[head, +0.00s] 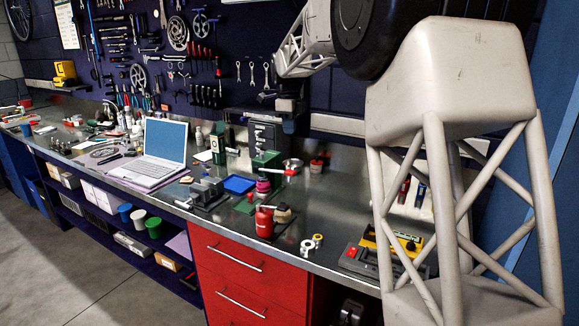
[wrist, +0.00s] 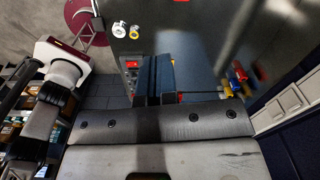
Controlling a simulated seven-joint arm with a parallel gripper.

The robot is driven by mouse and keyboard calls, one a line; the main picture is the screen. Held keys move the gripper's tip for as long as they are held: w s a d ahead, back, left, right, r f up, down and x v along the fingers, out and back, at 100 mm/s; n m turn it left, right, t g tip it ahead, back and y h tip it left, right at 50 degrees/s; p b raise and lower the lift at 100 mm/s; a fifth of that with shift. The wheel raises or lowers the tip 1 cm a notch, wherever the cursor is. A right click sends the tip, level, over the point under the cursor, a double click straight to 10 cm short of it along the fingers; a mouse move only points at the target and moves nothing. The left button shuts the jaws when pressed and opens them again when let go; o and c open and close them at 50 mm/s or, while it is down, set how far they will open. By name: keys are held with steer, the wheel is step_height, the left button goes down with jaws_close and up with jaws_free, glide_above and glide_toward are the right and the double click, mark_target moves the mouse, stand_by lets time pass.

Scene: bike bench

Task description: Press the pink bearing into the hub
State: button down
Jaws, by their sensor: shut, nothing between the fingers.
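A small pink ring-like piece (head: 263,186), which looks like the bearing, shows in the head view near the middle of the bench, just below a green block. It is too small to tell what it rests on or whether it touches a hub. I cannot make out the hub for certain. My gripper (wrist: 154,99) is shut and empty in the wrist view, over the bench. In the head view the end of my arm hangs in front of the back wall, and its fingertips are hard to make out. The pink piece does not show clearly in the wrist view.
A red can (head: 264,222), a blue tray (head: 239,184), a grey vice (head: 205,193) and a laptop (head: 163,146) stand on the bench. White and yellow rolls (head: 307,247) lie near the front edge; the yellow one (wrist: 134,32) shows in the wrist view too. Tools hang behind.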

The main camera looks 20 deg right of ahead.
steer(key=m, duration=0.2)
glide_above(290, 171)
steer(key=shift+w+a+f, duration=0.1)
steer(key=shift+a+f, duration=0.1)
steer(key=shift+f, duration=0.5)
step_height(290, 171, down, 14)
steer(key=shift+d+r, duration=0.1)
steer(key=shift+d, duration=0.05)
stand_by(0.4)
steer(key=shift+s, duration=0.2)
